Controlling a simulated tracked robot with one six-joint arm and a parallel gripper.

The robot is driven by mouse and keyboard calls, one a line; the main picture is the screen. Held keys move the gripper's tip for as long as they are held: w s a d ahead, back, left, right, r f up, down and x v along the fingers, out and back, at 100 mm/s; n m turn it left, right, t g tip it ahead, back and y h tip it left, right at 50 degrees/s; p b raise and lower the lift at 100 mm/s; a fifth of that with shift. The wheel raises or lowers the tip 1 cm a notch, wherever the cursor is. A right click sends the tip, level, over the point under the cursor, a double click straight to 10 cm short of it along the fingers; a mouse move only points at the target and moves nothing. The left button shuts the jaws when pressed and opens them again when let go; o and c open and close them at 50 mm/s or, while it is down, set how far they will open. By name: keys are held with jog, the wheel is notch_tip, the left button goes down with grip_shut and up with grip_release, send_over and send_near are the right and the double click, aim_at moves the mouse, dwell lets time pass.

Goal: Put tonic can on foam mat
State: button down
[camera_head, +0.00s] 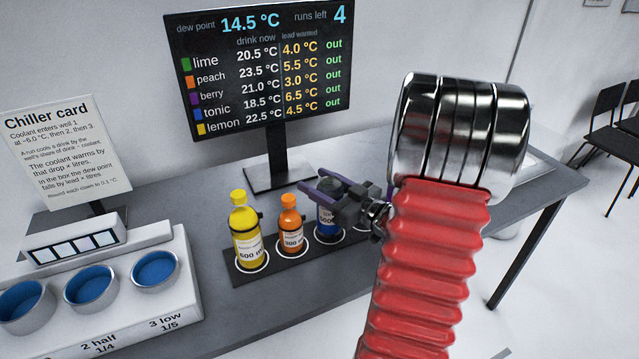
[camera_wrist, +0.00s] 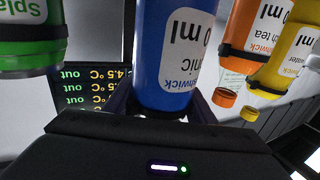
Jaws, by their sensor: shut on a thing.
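The tonic can (camera_head: 328,225) is blue with a white label and stands in the row of drinks in the head view, partly hidden by my gripper (camera_head: 325,187). In the wrist view the tonic can (camera_wrist: 172,50) fills the middle, between my two fingers, with its label upside down. My gripper is shut on it. The can looks upright, at or just above its place on a dark strip (camera_head: 243,277) with white rings. I cannot tell whether this strip is the foam mat; no other mat shows clearly.
A yellow bottle (camera_head: 245,228) and an orange bottle (camera_head: 290,225) stand left of the can. A green container (camera_wrist: 30,62) is close by in the wrist view. A screen (camera_head: 258,70) stands behind. A chiller with blue wells (camera_head: 90,285) is at left.

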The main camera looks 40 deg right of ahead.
aim_at(341, 196)
jog(key=shift+f, duration=0.2)
jog(key=c, duration=0.8)
grip_release()
jog(key=shift+s+r, duration=0.1)
jog(key=shift+s+d, duration=0.2)
jog(key=shift+s, duration=1.8)
jog(key=shift+s+d, duration=0.2)
jog(key=shift+s, duration=1.75)
jog(key=shift+s+d, duration=0.2)
jog(key=shift+s, duration=1.8)
